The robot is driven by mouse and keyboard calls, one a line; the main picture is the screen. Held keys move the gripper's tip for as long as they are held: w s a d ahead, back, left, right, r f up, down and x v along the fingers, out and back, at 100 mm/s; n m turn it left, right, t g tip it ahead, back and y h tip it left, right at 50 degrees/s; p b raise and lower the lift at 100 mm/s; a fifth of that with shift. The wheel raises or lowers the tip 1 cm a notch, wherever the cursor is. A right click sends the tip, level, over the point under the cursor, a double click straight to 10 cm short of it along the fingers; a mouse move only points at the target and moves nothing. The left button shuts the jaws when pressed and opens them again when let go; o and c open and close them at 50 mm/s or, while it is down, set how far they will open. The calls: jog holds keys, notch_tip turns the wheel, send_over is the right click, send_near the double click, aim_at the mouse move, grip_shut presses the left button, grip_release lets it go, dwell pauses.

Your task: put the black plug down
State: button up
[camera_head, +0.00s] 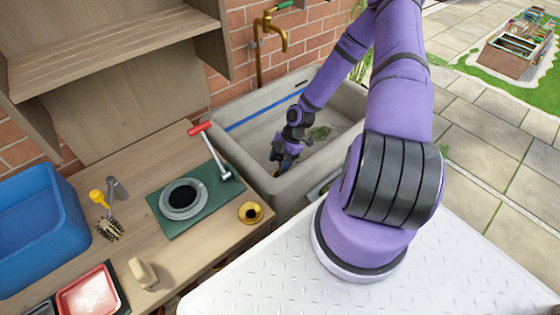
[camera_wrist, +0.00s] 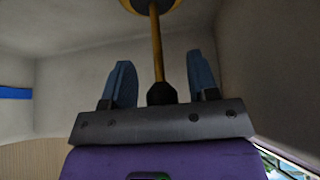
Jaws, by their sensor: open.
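In the wrist view my gripper (camera_wrist: 160,63) has its two blue fingers spread wide. A thin yellow stem with a black knob (camera_wrist: 161,94) at its near end stands between them, with a gap on each side. The stem's far end meets a round, dark and yellow disc (camera_wrist: 152,6), cut off by the top edge. I take this to be the plug, though its black part is only partly in view. In the head view my gripper (camera_head: 281,160) is low inside the grey stone sink (camera_head: 250,146); the plug is hard to make out there.
The sink walls stand close around my gripper. A brass tap (camera_head: 270,38) is behind the sink. Left of it, the wooden bench (camera_head: 150,180) holds a green mat (camera_head: 207,213) with a dark round dish, a red-handled tool (camera_head: 212,150), a brass ring (camera_head: 251,213) and a blue tub (camera_head: 40,225).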

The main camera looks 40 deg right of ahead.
jog(key=v, duration=1.2)
jog(key=s+a+r+m+h, duration=0.1)
jog(key=a+r+m+h, duration=0.15)
jog(key=r, duration=0.75)
jog(key=s+a+r+m+h, duration=0.1)
jog(key=r+m+h, duration=0.25)
jog(key=r, duration=0.55)
jog(key=a+r+m+h, duration=0.2)
jog(key=r+m, duration=0.1)
jog(key=r, duration=0.7)
jog(key=s+a+r+m+t+y, duration=0.1)
jog(key=s+a+r+m, duration=0.3)
jog(key=s+r, duration=0.4)
jog(key=s+a+r+m+t+y, duration=0.1)
jog(key=s+a+r+m+t, duration=0.3)
jog(key=s+a+r, duration=0.3)
notch_tip(320, 180, up, 2)
jog(key=shift+s+a+r+m+t, duration=0.1)
jog(key=shift+s+a+m+t, duration=0.15)
jog(key=shift+s+m, duration=0.55)
jog(key=shift+s+d, duration=0.1)
jog(key=shift+d, duration=0.05)
